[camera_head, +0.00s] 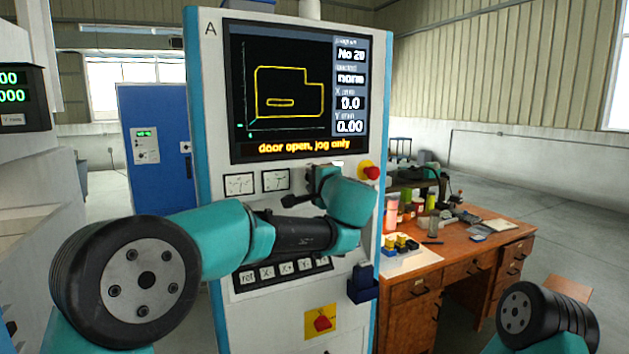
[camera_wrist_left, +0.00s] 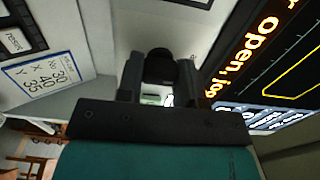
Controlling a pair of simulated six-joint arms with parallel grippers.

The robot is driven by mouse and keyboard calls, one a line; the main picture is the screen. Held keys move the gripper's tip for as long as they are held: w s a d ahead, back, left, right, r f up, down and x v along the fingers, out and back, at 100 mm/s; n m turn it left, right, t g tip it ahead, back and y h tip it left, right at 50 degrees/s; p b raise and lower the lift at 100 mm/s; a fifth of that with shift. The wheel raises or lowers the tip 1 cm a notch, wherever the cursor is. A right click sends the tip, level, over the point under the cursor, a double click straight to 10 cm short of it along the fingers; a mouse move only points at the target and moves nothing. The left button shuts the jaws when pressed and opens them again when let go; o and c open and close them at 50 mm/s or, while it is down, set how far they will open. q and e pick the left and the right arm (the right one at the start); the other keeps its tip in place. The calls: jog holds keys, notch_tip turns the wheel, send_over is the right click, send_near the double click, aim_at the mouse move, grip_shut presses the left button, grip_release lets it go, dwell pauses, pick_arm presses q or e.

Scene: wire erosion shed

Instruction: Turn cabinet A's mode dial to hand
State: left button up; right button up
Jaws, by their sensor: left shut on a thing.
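Cabinet A (camera_head: 285,300) stands upright in the middle of the head view, white-fronted with blue edges and an "A" at its top left. My left gripper (camera_head: 318,176) is at its front just below the screen, mostly hidden by my own wrist. In the left wrist view, the two dark fingers of my left gripper (camera_wrist_left: 160,82) are shut on a black round knob, the mode dial (camera_wrist_left: 160,66). The dial's pointer and the mode labels cannot be read; the dial is hidden in the head view. My right gripper is out of view.
The screen (camera_head: 292,92) reads "door open, jog only". A red emergency button (camera_head: 371,172) sits right of my gripper. Two meters (camera_head: 257,183) and a key row (camera_head: 262,274) are on the panel. A cluttered wooden desk (camera_head: 470,248) stands at right, a blue cabinet (camera_head: 150,180) behind left.

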pick_arm(q)
jog(key=shift+c, duration=0.7)
jog(key=shift+m, duration=0.3)
jog(key=m, duration=0.5)
jog(key=shift+m, duration=0.4)
jog(key=m, duration=0.3)
jog(key=shift+m, duration=2.3)
